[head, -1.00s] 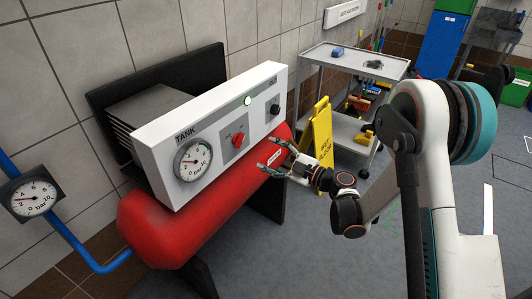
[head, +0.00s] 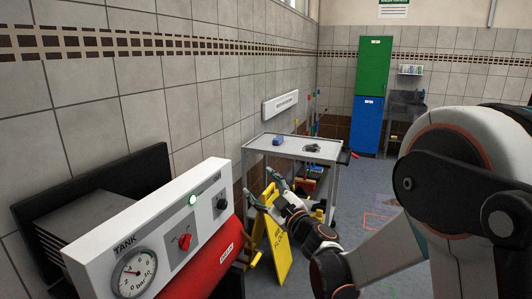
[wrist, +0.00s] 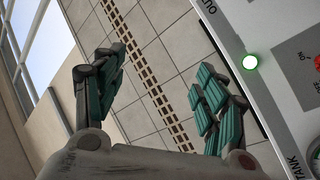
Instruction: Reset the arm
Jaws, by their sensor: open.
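My gripper (head: 270,190) is open and empty. In the head view it is just right of the white control panel (head: 165,235), in front of the grey cart. In the wrist view the green-padded fingers (wrist: 160,90) are spread apart with tiled wall between them, and the panel's lit green lamp (wrist: 250,62) is to their right. The panel has a tank gauge (head: 137,273), a red switch (head: 185,242), a green lamp and a black knob (head: 222,203).
The red tank (head: 222,262) lies below the panel. A yellow wet-floor sign (head: 277,250) stands behind my arm. The grey cart (head: 290,150) holds a blue item (head: 277,140). Green (head: 374,65) and blue (head: 366,125) cabinets stand at the back. Some floor right of the cart is clear.

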